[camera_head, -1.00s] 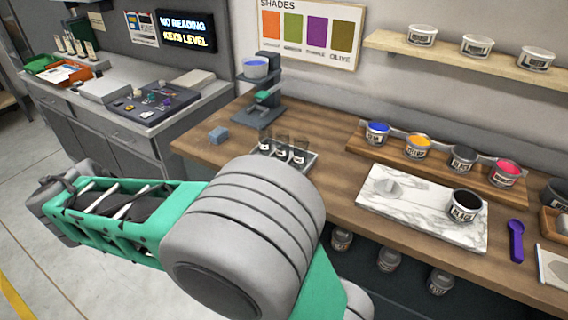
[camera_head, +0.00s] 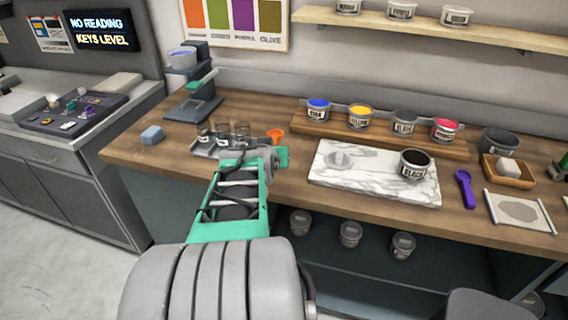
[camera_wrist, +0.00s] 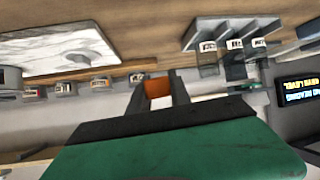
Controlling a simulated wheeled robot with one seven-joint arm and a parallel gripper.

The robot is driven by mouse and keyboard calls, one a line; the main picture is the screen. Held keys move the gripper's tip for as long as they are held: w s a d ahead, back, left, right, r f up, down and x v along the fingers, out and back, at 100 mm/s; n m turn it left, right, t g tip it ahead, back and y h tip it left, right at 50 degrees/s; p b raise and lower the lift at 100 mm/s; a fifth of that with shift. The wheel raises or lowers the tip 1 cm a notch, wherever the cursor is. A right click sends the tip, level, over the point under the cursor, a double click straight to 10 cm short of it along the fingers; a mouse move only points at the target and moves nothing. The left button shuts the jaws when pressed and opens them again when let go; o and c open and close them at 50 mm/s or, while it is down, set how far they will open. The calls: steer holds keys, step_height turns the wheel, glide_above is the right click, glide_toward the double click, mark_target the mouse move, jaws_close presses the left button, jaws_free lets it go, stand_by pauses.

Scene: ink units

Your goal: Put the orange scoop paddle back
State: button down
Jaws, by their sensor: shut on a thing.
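The orange scoop paddle (camera_head: 275,135) shows as a small orange piece just beyond my gripper (camera_head: 277,150) in the head view, above the wooden bench. In the wrist view its orange part (camera_wrist: 157,88) sits between the two grey fingers of my gripper (camera_wrist: 158,84), which are shut on it. The rest of the paddle is hidden. A small tray (camera_head: 203,150) with labelled dark jars and clear cups stands just left of my gripper. It also shows at the upper right of the wrist view (camera_wrist: 238,71). A purple scoop (camera_head: 464,188) lies on the bench to the right.
A marble slab (camera_head: 330,178) bears a black paint tub (camera_head: 415,163). Behind it several paint tubs stand on a wooden riser (camera_head: 375,140). A blue block (camera_head: 152,135) and a dark stand (camera_head: 193,100) are at the left. The bench's front edge is clear.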

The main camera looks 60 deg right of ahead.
steer(key=s+d+r+m+g+h, duration=0.2)
steer(key=s+d, duration=0.2)
steer(key=s, duration=0.5)
steer(key=shift+m, duration=0.3)
steer(key=w+d+f, duration=0.2)
steer(key=w+f, duration=0.1)
steer(key=w+d+f, duration=0.2)
steer(key=w+f, duration=0.1)
steer(key=w, duration=0.1)
steer(key=w+d+f+p, duration=0.1)
steer(key=w+d+f, duration=0.2)
steer(key=w+f, duration=0.1)
step_height(320, 180, down, 3)
steer(key=shift+w+r+p, duration=0.15)
steer(key=shift+r+p, duration=0.05)
steer(key=shift+p, duration=0.25)
steer(key=shift+d+f, duration=0.1)
steer(key=shift+f, duration=0.3)
steer(key=shift+f+b, duration=0.35)
steer(key=shift+b, duration=0.2)
steer(key=shift+f+b, duration=0.25)
steer(key=shift+b, duration=0.1)
